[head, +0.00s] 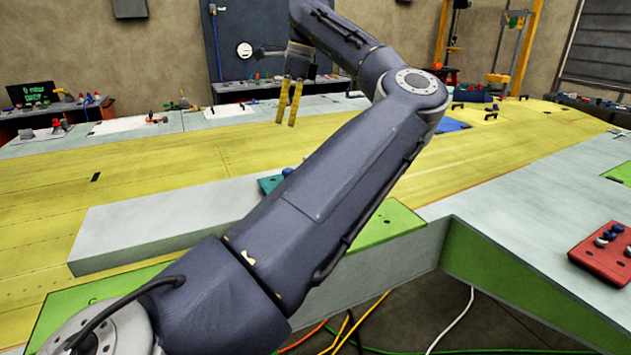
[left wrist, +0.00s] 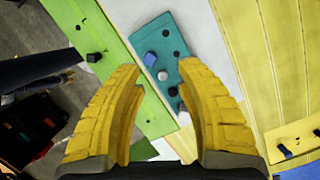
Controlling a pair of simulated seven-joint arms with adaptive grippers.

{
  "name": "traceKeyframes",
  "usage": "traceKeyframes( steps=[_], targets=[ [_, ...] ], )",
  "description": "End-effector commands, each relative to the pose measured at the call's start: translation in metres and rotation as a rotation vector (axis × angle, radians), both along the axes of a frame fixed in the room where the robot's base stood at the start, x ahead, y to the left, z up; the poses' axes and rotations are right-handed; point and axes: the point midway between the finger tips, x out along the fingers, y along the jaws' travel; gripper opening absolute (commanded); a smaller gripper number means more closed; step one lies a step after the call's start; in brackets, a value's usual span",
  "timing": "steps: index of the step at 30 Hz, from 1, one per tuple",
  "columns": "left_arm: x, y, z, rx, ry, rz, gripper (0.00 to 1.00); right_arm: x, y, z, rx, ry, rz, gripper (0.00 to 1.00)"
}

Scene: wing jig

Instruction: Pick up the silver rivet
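The silver rivet (left wrist: 162,75) stands in a teal block (left wrist: 155,32) in the left wrist view, close to a blue rivet (left wrist: 150,58). In the head view my arm hides most of the teal block (head: 270,184), and I cannot make out the silver rivet there. My left gripper (head: 286,123) points down with yellow fingers apart. In the left wrist view the left gripper (left wrist: 159,67) is open and nothing is between its fingers. The silver rivet appears between the fingertips in that picture, beyond them. My right gripper is not in view.
A green strip (left wrist: 128,85) with a dark peg (left wrist: 94,57) lies beside the teal block. A red block (head: 606,254) with blue and white rivets sits on the grey surface at the right. A pale raised beam (head: 150,226) runs along the yellow panel (head: 190,160). Cables hang below.

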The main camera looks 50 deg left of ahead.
Motion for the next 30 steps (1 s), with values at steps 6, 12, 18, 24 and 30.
traceKeyframes(
  steps=[6, 12, 18, 24, 30],
  targets=[
    [0.027, -0.023, -0.001, -0.143, -0.161, -0.012, 0.35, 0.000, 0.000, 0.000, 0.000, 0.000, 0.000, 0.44],
    [0.033, -0.028, -0.017, -0.172, -0.188, -0.013, 0.35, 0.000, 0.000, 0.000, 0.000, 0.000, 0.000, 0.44],
    [0.032, -0.027, -0.053, -0.170, -0.186, -0.011, 0.35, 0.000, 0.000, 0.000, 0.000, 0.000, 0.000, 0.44],
    [0.032, -0.027, -0.088, -0.169, -0.186, -0.012, 0.35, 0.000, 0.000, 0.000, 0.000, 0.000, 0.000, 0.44],
    [0.032, -0.027, -0.113, -0.169, -0.186, -0.014, 0.35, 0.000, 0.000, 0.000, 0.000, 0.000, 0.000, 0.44]
  ],
)
